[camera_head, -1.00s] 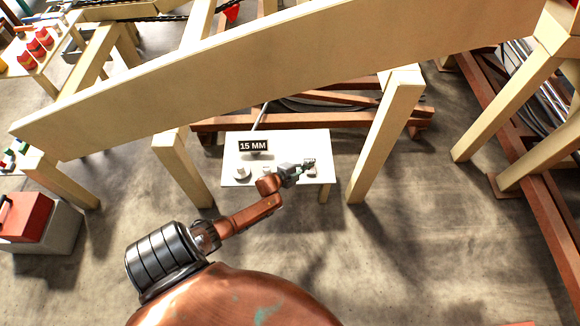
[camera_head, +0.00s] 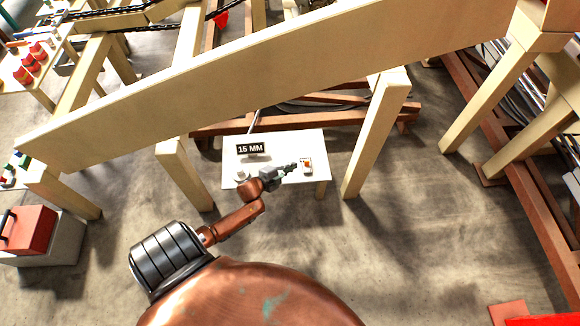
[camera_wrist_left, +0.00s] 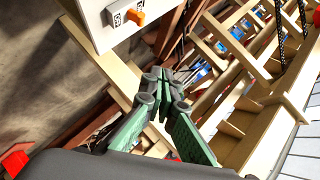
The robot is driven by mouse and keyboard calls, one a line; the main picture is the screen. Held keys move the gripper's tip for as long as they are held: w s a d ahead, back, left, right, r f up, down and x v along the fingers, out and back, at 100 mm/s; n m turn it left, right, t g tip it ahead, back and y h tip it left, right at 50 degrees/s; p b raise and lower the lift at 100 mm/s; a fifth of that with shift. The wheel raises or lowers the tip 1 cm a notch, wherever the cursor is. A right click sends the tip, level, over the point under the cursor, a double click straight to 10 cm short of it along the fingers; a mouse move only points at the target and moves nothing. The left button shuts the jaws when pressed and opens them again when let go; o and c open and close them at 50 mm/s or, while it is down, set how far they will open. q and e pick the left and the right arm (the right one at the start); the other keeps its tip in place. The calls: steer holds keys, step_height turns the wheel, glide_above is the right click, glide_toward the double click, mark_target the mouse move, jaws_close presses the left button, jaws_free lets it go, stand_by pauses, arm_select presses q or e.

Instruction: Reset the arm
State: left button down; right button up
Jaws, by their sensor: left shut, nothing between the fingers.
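My left arm reaches up from the bottom left in the head view, and its gripper (camera_head: 291,167) is over the white panel (camera_head: 290,144). The gripper is shut and empty. In the left wrist view the fingertips (camera_wrist_left: 163,82) meet, with green pads on the fingers. The panel carries a black "15 MM" sign (camera_head: 250,149) and a small switch with an orange-red handle (camera_head: 308,167), just right of the gripper. That orange handle also shows in the left wrist view (camera_wrist_left: 136,17), apart from the fingers. My right gripper is not in view.
A long pale beam (camera_head: 270,62) slants above the panel, with wooden legs (camera_head: 375,135) on both sides. A red box (camera_head: 28,229) sits on a grey block at the left. Open concrete floor lies at the right.

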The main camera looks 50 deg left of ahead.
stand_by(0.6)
arm_select(q)
steer(key=s+d+f+n+g+y, duration=0.1)
steer(key=s+d+f+n+g, duration=0.2)
steer(key=s+f, duration=0.7)
steer(key=s+d+f+n+g, duration=0.2)
steer(key=s+f+n+g, duration=0.1)
steer(key=s+f, duration=0.75)
steer(key=s+d+f+n+g, duration=0.2)
steer(key=s+d+f+g, duration=0.15)
steer(key=s, duration=0.75)
steer(key=s+d+f+n+g, duration=0.2)
steer(key=s+d, duration=0.2)
steer(key=s, duration=0.6)
steer(key=s+d+f+n+g+h, duration=0.15)
steer(key=s+d, duration=0.35)
steer(key=s, duration=0.6)
steer(key=s+a+r+p, duration=0.1)
steer(key=s+r+p, duration=0.5)
steer(key=p, duration=0.8)
steer(key=shift+s+a+r+m+p, duration=0.15)
steer(key=shift+a+r+m+p, duration=0.15)
steer(key=shift+r, duration=0.3)
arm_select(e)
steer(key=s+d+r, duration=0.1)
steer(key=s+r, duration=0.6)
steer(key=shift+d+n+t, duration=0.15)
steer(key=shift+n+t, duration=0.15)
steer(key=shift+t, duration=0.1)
